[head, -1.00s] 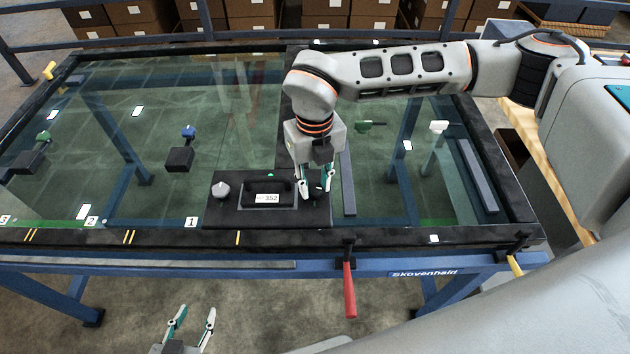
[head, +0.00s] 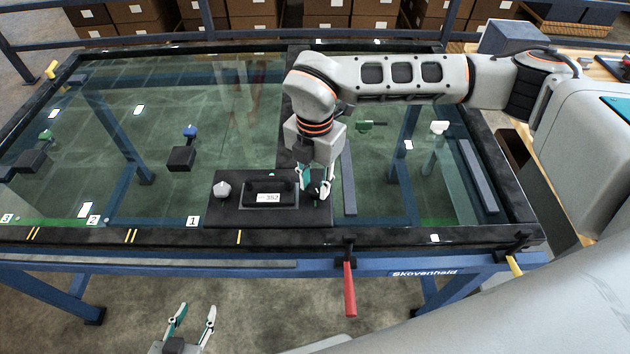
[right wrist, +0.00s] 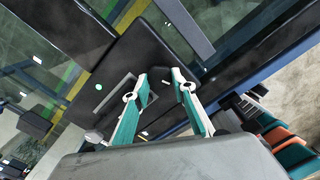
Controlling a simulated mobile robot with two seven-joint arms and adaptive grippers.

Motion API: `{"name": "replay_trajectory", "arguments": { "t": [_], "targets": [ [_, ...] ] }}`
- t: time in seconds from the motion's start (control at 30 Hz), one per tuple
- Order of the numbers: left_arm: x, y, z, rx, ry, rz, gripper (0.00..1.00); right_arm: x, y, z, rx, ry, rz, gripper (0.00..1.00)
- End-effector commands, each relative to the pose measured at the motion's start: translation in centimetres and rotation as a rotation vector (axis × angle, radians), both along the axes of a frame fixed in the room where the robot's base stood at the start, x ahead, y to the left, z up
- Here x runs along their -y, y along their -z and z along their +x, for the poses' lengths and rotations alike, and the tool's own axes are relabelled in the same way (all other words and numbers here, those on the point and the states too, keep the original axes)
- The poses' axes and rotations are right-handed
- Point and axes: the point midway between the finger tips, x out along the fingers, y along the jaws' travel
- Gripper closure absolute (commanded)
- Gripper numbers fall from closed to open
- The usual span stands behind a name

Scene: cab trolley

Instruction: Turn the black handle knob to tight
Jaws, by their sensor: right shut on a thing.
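The black handle knob (head: 317,190) sits at the right end of a black block (head: 255,217) on the glass table, partly covered by my fingers. My right gripper (head: 319,187) points down at it, shut on the knob. In the right wrist view, my right gripper's green and white fingers (right wrist: 159,80) reach over the dark block (right wrist: 125,68); the knob is hard to make out between them. A pale grey knob (head: 222,189) stands at the block's left end. My left gripper (head: 192,312) is open and empty, low in front of the table.
A black handle with a 352 label (head: 268,198) lies mid-block, beside the gripped knob. A red lever (head: 349,288) hangs at the table's front edge. A blue-topped dark clamp (head: 181,158) stands to the left. The glass between is clear.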

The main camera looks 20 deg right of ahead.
Motion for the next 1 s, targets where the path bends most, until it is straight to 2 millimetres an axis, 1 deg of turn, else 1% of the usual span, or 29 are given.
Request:
{"name": "replay_trajectory", "arguments": {
  "t": [0.2,0.5,0.7,1.0],
  "targets": [
    [0.01,-0.26,0.09,0.003,0.0,0.0,0.6,-0.03,-0.03,0.03,0.0,0.176,0.0,0.96],
    [0.01,-0.36,0.12,0.003,0.0,0.0,0.6,-0.04,-0.01,0.06,0.0,0.336,0.0,0.96],
    [0.01,-0.38,0.12,0.003,0.0,0.0,0.6,-0.04,-0.02,0.07,0.0,0.386,0.0,0.96],
    [0.01,-0.29,0.08,0.001,0.001,0.0,0.6,-0.03,-0.03,0.09,0.0,0.4,0.0,0.96]
  ]
}}
